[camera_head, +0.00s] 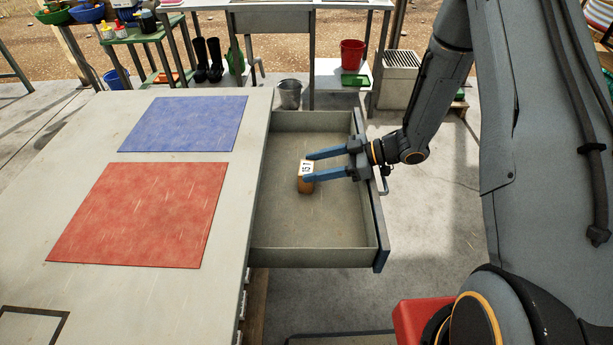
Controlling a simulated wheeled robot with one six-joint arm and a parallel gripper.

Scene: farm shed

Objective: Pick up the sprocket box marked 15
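A small brown box (306,187) is in the open drawer (280,225) of the table. Its white label seems to read 15, turned sideways. My gripper (306,167) reaches in from the right over the drawer front, with its two blue fingers spread apart. The fingertips are at the box in the picture, with the label showing between them. The lower finger covers part of the box. I cannot tell whether the fingers touch it or are above it.
The drawer walls (374,200) surround the box, and the drawer is otherwise empty. A blue mat (185,124) and a red mat (140,215) lie bare on the table (60,150). Behind are a metal bucket (290,95), a red bucket (352,54) and black boots (208,60).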

